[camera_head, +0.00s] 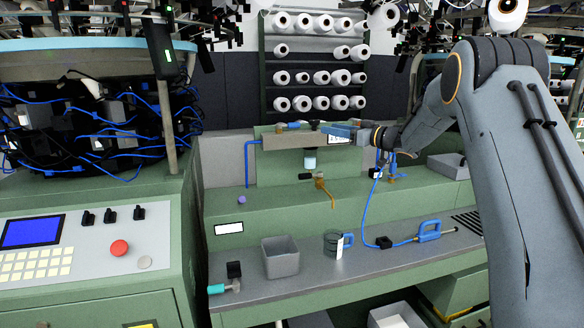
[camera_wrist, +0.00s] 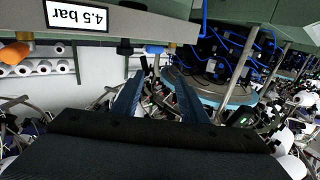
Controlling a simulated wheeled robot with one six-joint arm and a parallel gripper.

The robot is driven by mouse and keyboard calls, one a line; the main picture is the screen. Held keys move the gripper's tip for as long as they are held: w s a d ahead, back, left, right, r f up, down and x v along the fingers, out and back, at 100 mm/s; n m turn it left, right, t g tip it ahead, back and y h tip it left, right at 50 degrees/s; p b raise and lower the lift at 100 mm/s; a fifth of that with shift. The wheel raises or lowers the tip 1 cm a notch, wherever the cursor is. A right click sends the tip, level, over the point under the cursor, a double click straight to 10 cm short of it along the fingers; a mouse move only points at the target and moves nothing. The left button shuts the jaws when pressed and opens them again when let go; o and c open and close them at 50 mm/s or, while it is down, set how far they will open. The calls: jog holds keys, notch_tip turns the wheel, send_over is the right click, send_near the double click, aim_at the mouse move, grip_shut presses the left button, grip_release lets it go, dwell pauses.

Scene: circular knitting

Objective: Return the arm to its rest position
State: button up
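My arm (camera_head: 520,150) reaches in from the right side of the head view, bent at the elbow, with its forearm pointing left and down. My gripper (camera_head: 335,131) is at the right part of the horizontal bar above the green bench, partly in front of the white label there. In the wrist view my gripper (camera_wrist: 160,82) shows its two blue-grey fingers spread apart. I see nothing held between them. Whether the fingers touch the bar cannot be told.
The bar (camera_head: 290,141) carries fittings and a clear bowl (camera_head: 310,161). The bench shelf holds a grey bin (camera_head: 281,258), a dark cup (camera_head: 333,245) and a blue hose (camera_head: 366,215) with a blue-handled tool (camera_head: 430,231). A control panel (camera_head: 90,245) stands left. Yarn cones (camera_head: 302,103) fill the rear rack.

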jog(key=s+d+f+m+g+h, duration=0.1)
jog(key=s+d+f+m+h, duration=0.3)
jog(key=s+f+h, duration=0.45)
jog(key=s+d+f+m+g+h, duration=0.1)
jog(key=s+d+f+m+h, duration=0.4)
jog(key=s, duration=0.7)
jog(key=s+a+f+g, duration=0.1)
jog(key=s+f+g, duration=0.2)
jog(key=s, duration=0.7)
jog(key=s+a+f+g, duration=0.1)
jog(key=s+f, duration=0.3)
jog(key=s, duration=0.7)
jog(key=s+a+f+g, duration=0.2)
jog(key=s+f+g, duration=0.2)
jog(key=s, duration=0.6)
jog(key=shift+s+f+m+g+b, duration=0.25)
jog(key=shift+s+m+g+b, duration=0.05)
jog(key=shift+s+b, duration=0.15)
jog(key=shift+w+a, duration=0.1)
